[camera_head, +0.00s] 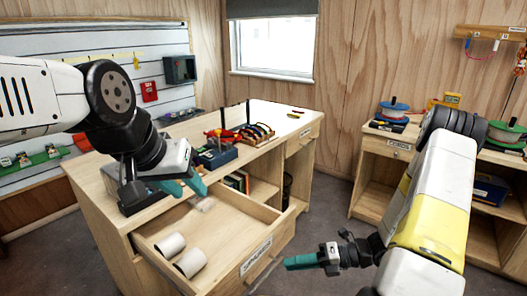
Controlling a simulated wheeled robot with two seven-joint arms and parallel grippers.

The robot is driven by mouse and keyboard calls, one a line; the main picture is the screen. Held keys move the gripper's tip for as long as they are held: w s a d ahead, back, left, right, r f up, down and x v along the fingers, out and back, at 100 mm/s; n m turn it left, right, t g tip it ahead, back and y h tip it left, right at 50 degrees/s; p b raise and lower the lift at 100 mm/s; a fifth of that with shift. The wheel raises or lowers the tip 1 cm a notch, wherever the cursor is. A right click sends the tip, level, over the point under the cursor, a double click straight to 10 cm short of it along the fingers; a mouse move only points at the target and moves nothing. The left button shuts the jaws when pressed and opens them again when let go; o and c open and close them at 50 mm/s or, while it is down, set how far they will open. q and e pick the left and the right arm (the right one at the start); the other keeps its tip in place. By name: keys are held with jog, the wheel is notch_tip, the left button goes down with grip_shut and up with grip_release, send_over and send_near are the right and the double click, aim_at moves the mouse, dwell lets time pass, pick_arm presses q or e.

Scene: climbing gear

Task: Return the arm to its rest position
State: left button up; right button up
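My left gripper (186,187) is above the back left part of the open drawer (268,214) in the wooden workbench. Its two teal fingers show apart, with nothing visible between them. My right gripper (292,263) is low, in front of and to the right of the drawer, clear of the furniture. Its teal fingers overlap from this side, so their gap is hidden. No object shows at its tips.
Two white rolls (171,245) (190,262) and a small pale item (204,204) lie in the drawer. Climbing gear (254,133) stands on the workbench (287,118). A second wooden bench (366,144) stands at right. Floor (325,225) is clear between the benches.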

jog(key=s+d+r+n+t+h, duration=0.1)
jog(key=s+r+n+h, duration=0.2)
jog(key=r+n, duration=0.7)
jog(key=s+d+r+n+t+h, duration=0.2)
jog(key=r+n+h, duration=0.3)
jog(key=r+n, duration=0.6)
jog(key=s+d+r+n+t+h, duration=0.1)
jog(key=s+r+n+t+h, duration=0.1)
jog(key=r+n, duration=0.9)
jog(key=shift+s+d+r+n+h, duration=0.2)
jog(key=shift+s+d+n+h, duration=0.2)
jog(key=shift+s+n+h, duration=0.65)
